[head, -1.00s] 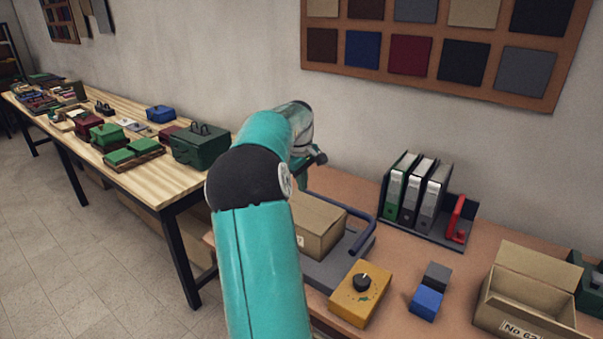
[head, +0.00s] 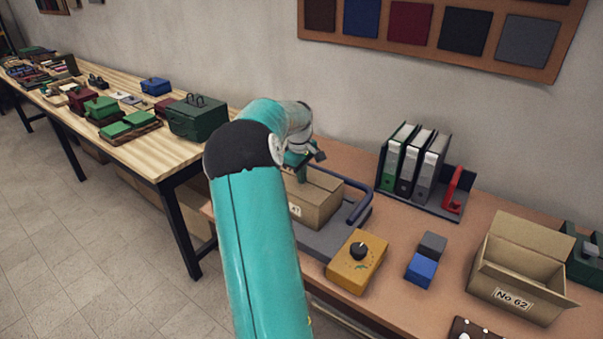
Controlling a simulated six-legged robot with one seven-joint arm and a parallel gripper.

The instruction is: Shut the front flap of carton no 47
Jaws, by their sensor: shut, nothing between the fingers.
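My gripper (head: 301,174) is shut and empty, pointing down at the far left part of the carton's top. I cannot tell whether it touches the cardboard.
A blue-grey bar (head: 359,206) curves around the carton's right side. A yellow box with a black knob (head: 358,262) stands in front. Grey and blue blocks (head: 421,268), binders (head: 423,163) and open carton No 62 (head: 520,262) are to the right. A wooden table (head: 150,150) stands left.

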